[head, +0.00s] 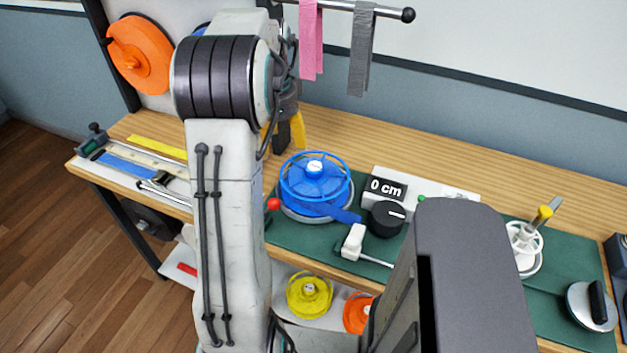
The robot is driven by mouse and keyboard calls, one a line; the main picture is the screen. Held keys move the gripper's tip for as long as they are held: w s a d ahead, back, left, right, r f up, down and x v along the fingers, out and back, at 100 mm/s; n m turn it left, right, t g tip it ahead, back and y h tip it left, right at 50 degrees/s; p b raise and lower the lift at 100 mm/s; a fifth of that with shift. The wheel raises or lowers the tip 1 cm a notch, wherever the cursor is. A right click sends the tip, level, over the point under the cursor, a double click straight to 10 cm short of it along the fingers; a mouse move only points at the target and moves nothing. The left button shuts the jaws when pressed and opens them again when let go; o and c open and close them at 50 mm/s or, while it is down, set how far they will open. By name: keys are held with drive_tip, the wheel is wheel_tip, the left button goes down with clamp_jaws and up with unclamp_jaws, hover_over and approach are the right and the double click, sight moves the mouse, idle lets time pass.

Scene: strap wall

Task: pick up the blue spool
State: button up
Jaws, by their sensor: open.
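A blue spool (314,180) with open spokes and a pale hub sits on a round plate on the green mat, right of my arm. A blue strap end runs from it to the lower right, towards a black dial. My gripper (284,134), with yellow on its fingers, is partly hidden behind my arm. It is open, above and left of the blue spool in the picture, and appears apart from it. Another bit of blue (201,29) shows at the wall behind my arm, mostly hidden.
An orange spool (141,54) hangs on the wall. A rail (384,11) holds pink and grey straps. A 0 cm display (387,188), a white lever and a white spindle stand on the mat. Yellow (309,295) and orange spools sit on a lower shelf. Rulers lie at left.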

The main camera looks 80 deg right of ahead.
sight(315, 166)
drive_tip(key=s+d+m, duration=0.1)
drive_tip(key=s, duration=0.1)
drive_tip(key=s+d+f+m, duration=0.1)
drive_tip(key=s, duration=0.2)
drive_tip(key=s+f+m, duration=0.1)
drive_tip(key=s, duration=0.1)
drive_tip(key=shift+s+d+f+m, duration=0.2)
drive_tip(key=shift+s+d+m, duration=0.1)
drive_tip(key=shift+s+d, duration=0.1)
drive_tip(key=shift+s+f, duration=0.2)
drive_tip(key=shift+f, duration=0.1)
drive_tip(key=shift+w+a+f+p, duration=0.1)
drive_tip(key=shift+w+f+p, duration=0.1)
drive_tip(key=shift+f, duration=1.45)
drive_tip(key=shift+w+a+f+p, duration=0.1)
drive_tip(key=shift+w+f, duration=0.05)
drive_tip(key=shift+f, duration=1.5)
drive_tip(key=shift+c, duration=0.5)
drive_tip(key=c, duration=1.2)
drive_tip(key=shift+c, duration=0.3)
drive_tip(key=shift+r, duration=0.15)
